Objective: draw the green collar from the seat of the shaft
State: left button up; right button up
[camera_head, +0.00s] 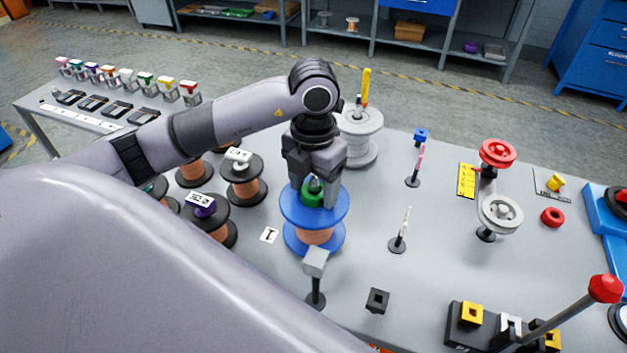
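The green collar (312,197) sits at the top centre of a spool with blue flanges (298,213) and a copper-coloured winding. The shaft under the collar is mostly hidden by the collar and my gripper. My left gripper (316,193) points down over this spool, with its fingers on either side of the collar. I cannot tell whether the fingers touch the collar or stand slightly apart from it. My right gripper is out of view.
A grey-topped post (316,263) stands just in front of the blue spool. Black-flanged spools (243,192) stand to the left and a grey spool (360,122) behind. Thin posts (400,232) and a pulley arm (500,214) stand to the right. A red-knobbed lever (604,289) rises at front right.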

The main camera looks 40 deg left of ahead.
pick_arm(q)
jog(key=c, duration=0.7)
jog(key=shift+r+p, duration=1.25)
jog(key=shift+r, duration=0.65)
dwell(0.4)
jog(key=shift+r+p, duration=1.1)
jog(key=shift+r, duration=0.5)
jog(key=shift+r, duration=0.1)
jog(key=shift+r, duration=0.15)
jog(key=shift+r, duration=2.05)
